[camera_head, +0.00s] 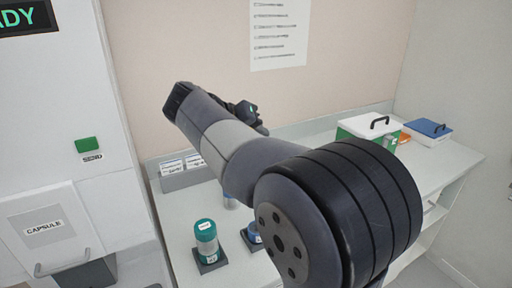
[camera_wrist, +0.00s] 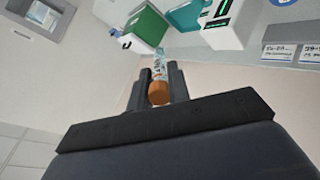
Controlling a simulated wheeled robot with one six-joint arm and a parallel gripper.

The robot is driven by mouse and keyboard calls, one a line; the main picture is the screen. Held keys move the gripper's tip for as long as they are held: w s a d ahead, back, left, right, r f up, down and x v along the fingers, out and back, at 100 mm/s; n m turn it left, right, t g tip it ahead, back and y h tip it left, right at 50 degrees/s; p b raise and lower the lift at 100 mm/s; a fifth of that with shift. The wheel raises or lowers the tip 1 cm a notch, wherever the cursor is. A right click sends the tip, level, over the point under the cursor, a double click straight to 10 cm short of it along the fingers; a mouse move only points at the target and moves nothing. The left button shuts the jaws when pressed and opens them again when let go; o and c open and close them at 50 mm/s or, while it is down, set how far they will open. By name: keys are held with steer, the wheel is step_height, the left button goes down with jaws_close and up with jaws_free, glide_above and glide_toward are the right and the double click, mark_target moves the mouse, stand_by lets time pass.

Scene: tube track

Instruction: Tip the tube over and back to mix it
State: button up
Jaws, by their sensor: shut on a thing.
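The tube (camera_wrist: 158,67) shows in the wrist view as a clear, narrow body with an orange cap (camera_wrist: 158,92). My gripper (camera_wrist: 158,80) is shut on it, with a dark finger on each side. The cap end is nearer the wrist camera and the clear body runs away from it. The wrist picture is strongly rolled, so I cannot tell the tube's exact tilt in the room. In the head view my arm crosses the middle, raised above the bench, and the tube cannot be made out there.
A white cabinet (camera_head: 60,130) with a green SEND button (camera_head: 87,145) stands left.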

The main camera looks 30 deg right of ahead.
steer(key=h+b, duration=0.1)
steer(key=b, duration=0.2)
steer(key=f+t+h+b, duration=0.1)
steer(key=h+b, duration=0.1)
steer(key=b, duration=0.2)
steer(key=shift+h, duration=0.3)
steer(key=t+h+b, duration=0.1)
steer(key=h+b, duration=0.2)
steer(key=b, duration=0.5)
steer(key=shift+f+h, duration=0.15)
steer(key=shift+h, duration=0.25)
steer(key=h+b, duration=0.2)
steer(key=b, duration=0.2)
steer(key=t+h+b, duration=0.1)
steer(key=b, duration=0.3)
steer(key=shift+f+t+h, duration=0.15)
steer(key=shift+t+h, duration=0.15)
steer(key=shift+h, duration=0.1)
steer(key=h+b, duration=0.2)
steer(key=b, duration=0.4)
steer(key=shift+t+h, duration=0.3)
steer(key=shift+t, duration=0.1)
